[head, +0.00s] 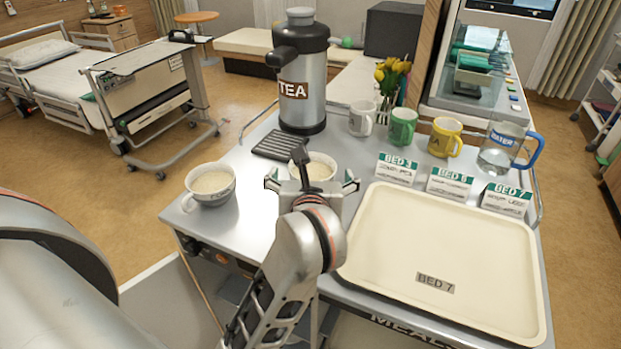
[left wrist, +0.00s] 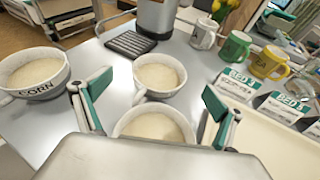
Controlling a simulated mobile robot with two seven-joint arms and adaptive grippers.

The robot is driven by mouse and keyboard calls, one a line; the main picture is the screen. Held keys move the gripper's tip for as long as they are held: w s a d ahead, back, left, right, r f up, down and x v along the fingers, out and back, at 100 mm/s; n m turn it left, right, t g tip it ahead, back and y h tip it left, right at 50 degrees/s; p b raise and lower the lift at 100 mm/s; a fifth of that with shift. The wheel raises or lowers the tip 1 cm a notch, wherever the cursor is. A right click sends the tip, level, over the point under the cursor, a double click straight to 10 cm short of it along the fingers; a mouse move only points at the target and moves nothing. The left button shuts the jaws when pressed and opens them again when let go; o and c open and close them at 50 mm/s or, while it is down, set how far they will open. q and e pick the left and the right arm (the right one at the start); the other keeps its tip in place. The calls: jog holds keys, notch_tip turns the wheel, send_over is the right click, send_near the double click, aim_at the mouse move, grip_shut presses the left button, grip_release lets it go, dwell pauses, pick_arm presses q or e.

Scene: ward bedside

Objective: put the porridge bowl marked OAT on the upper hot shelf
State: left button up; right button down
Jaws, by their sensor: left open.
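My left gripper (head: 312,184) is open over the trolley top, fingers spread; it also shows in the left wrist view (left wrist: 155,98). A cream-filled white bowl (left wrist: 153,124) lies between and below its fingers, partly cut off by the gripper body. A second such bowl (left wrist: 160,74) stands just beyond the fingertips; its rim shows behind the gripper in the head view (head: 322,161). A third bowl (left wrist: 33,72), marked CORN, stands to the left, also in the head view (head: 209,187). I cannot read OAT on any bowl. I cannot identify the upper hot shelf for certain. My right gripper is out of view.
A cream BED 7 tray (head: 385,270) fills the trolley's right side. A TEA urn (head: 303,95), mugs (head: 402,127), bed cards (head: 450,183) and a water jug (head: 500,150) stand behind. A glass-sided cabinet (head: 480,85) stands at the back right.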

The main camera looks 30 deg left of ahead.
aim_at(314, 162)
pick_arm(q)
jog(key=shift+d+f, duration=0.25)
jog(key=shift+f, duration=0.15)
jog(key=shift+w+f+h, duration=0.15)
jog(key=shift+w+h, duration=0.15)
jog(key=x, duration=0.3)
jog(key=a+x, duration=0.1)
jog(key=x, duration=0.3)
jog(key=shift+s, duration=0.15)
jog(key=shift+d, duration=0.1)
jog(key=c, duration=1.6)
